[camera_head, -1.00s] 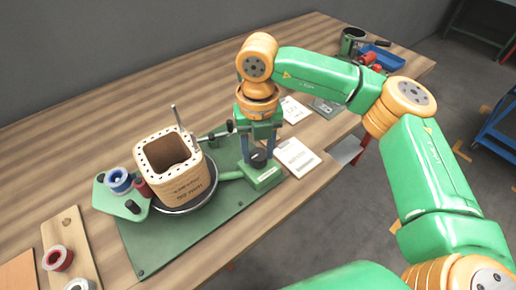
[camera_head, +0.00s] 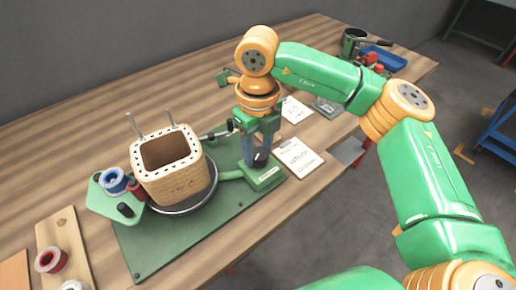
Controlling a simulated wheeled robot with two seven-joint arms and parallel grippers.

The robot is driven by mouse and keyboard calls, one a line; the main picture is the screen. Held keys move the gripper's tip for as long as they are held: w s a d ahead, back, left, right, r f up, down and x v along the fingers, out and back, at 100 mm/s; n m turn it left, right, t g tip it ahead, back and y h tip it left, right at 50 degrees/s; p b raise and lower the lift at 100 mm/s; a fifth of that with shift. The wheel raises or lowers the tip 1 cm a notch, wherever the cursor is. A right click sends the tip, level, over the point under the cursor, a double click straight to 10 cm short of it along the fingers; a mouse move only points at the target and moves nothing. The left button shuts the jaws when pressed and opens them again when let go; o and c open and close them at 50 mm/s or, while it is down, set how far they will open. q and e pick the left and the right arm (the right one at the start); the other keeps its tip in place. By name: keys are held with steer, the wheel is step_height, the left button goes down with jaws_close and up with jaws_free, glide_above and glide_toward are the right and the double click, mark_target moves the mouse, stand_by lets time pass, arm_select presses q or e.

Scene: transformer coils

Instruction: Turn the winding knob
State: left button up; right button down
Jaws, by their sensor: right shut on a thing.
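A green winding stand (camera_head: 265,180) stands at the right end of the green base plate (camera_head: 190,240). A black knob (camera_head: 260,159) sits low on this stand. My right gripper (camera_head: 254,160) points down from above, its fingers shut around the black knob, which they partly hide. A square tan coil former (camera_head: 174,183) with holes along its rim and two thin metal rods sits on a round dark turntable (camera_head: 196,207), left of the gripper. My left gripper is not in view.
A green bracket with a blue spool (camera_head: 115,182) stands left of the former. White paper cards (camera_head: 298,156) lie right of the stand. A wooden board with a red spool (camera_head: 51,260) lies at the front left. A blue tray (camera_head: 384,60) is at the far right.

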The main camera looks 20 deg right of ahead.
mark_target(258, 152)
stand_by(0.4)
steer(key=shift+c, duration=1.6)
jaws_free()
steer(key=shift+r, duration=0.15)
step_height(258, 152, up, 7)
steer(key=shift+f, duration=0.1)
